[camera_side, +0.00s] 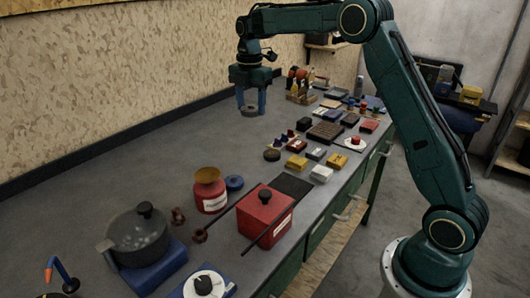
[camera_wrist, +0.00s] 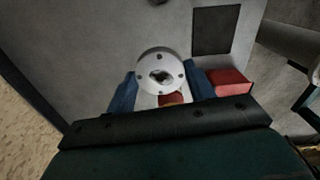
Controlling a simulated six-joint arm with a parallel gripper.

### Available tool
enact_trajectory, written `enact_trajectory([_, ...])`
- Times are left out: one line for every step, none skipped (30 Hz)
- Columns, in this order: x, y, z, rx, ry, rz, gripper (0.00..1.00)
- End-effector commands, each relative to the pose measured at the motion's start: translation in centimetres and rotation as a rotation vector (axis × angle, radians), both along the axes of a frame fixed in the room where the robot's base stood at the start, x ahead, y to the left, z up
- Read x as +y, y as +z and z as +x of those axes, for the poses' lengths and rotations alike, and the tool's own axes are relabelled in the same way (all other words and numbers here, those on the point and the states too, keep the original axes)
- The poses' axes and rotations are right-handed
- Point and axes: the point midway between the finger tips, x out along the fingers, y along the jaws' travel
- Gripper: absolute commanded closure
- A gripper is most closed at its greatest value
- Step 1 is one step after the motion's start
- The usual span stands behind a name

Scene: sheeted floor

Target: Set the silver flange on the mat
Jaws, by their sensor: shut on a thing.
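The silver flange (camera_wrist: 160,62) is a pale metal disc with a central bore and small bolt holes. My gripper (camera_side: 251,104) is shut on it, with the blue fingers on either side of its rim in the wrist view. In the side view the flange (camera_side: 250,112) shows small and dark between the fingertips, above the grey bench toward the back wall. The dark mat (camera_side: 292,186) lies bare on the bench, behind the red box and to the right of my gripper. The mat also shows in the wrist view (camera_wrist: 212,30), up and right of the flange.
The red box (camera_side: 265,214) with a black knob and a rod across it stands beside the mat. A red can (camera_side: 210,190), a blue ring (camera_side: 234,182) and a pot (camera_side: 138,236) are nearby. Several small blocks crowd the bench beyond the mat.

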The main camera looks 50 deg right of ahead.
Motion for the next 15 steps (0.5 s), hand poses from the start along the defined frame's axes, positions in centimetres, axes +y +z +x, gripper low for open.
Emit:
enact_trajectory([0.0,0.1,0.0,-0.002,0.0,-0.001,0.8])
enact_trajectory([0.0,0.1,-0.1,-0.002,0.001,-0.001,0.8])
enact_trajectory([0.0,0.2,-0.2,-0.003,0.001,-0.001,0.8])
enact_trajectory([0.0,0.2,-0.3,-0.003,0.002,-0.001,0.8])
enact_trajectory([0.0,0.2,-0.4,-0.003,0.002,-0.001,0.8])
enact_trajectory([0.0,0.3,-0.6,-0.003,0.004,-0.001,0.8])
enact_trajectory([0.0,0.3,-0.8,-0.003,0.005,-0.001,0.8])
enact_trajectory([0.0,0.4,-1.0,-0.003,0.006,-0.001,0.8])
enact_trajectory([0.0,0.4,-1.3,-0.002,0.008,-0.001,0.8])
enact_trajectory([0.1,0.5,-1.6,-0.003,0.009,-0.001,0.8])
enact_trajectory([0.1,0.6,-2.0,-0.002,0.011,-0.001,0.8])
enact_trajectory([0.1,0.7,-2.4,-0.002,0.014,-0.001,0.8])
enact_trajectory([0.1,0.8,-2.9,-0.003,0.016,-0.001,0.8])
enact_trajectory([0.1,0.8,-3.3,-0.003,0.018,-0.001,0.8])
enact_trajectory([0.2,0.9,-3.9,-0.003,0.022,-0.001,0.8])
